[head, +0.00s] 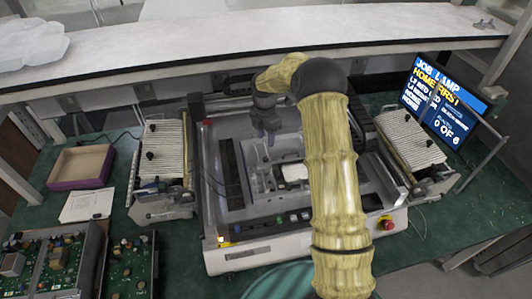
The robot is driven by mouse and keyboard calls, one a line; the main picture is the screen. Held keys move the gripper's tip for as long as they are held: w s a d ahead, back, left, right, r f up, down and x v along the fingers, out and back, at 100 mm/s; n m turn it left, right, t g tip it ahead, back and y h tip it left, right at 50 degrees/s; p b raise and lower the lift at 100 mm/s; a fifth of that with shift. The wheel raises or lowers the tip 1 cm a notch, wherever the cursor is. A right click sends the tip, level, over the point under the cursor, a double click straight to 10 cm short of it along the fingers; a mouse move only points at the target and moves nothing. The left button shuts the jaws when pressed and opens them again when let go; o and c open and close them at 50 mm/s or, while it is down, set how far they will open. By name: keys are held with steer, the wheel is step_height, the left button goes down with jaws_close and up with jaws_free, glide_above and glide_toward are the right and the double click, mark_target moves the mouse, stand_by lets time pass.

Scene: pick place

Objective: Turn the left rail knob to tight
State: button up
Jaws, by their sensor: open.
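A ribbed pale unit (164,152) stands left of the central machine, with a small dark knob (150,156) on its face and another dark spot above it. I cannot tell which of these is the left rail knob, or how it is turned. The central machine (222,256) is a grey and white open frame with dark rails inside. My gripper (270,138) hangs over the machine's upper middle, pointing down, open. It is well to the right of the left ribbed unit and apart from it. My arm hides part of the machine's right side.
A similar ribbed unit (410,138) stands at right, before a screen (440,100). A brown tray (82,165), paper (87,205) and circuit boards (60,262) lie at left. A white shelf (200,45) crosses behind. Green bench (190,250) is bare at lower middle left.

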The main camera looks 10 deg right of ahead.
mark_target(266, 158)
steer(key=f+p, duration=0.1)
steer(key=f, duration=0.3)
steer(key=f+p, duration=0.1)
steer(key=f, duration=0.3)
steer(key=shift+s+a+f+p, duration=0.15)
steer(key=shift+s+a+p, duration=0.05)
steer(key=shift+p, duration=0.2)
steer(key=shift+w+f, duration=0.1)
steer(key=shift+f, duration=0.65)
steer(key=shift+d, duration=0.1)
jaws_close()
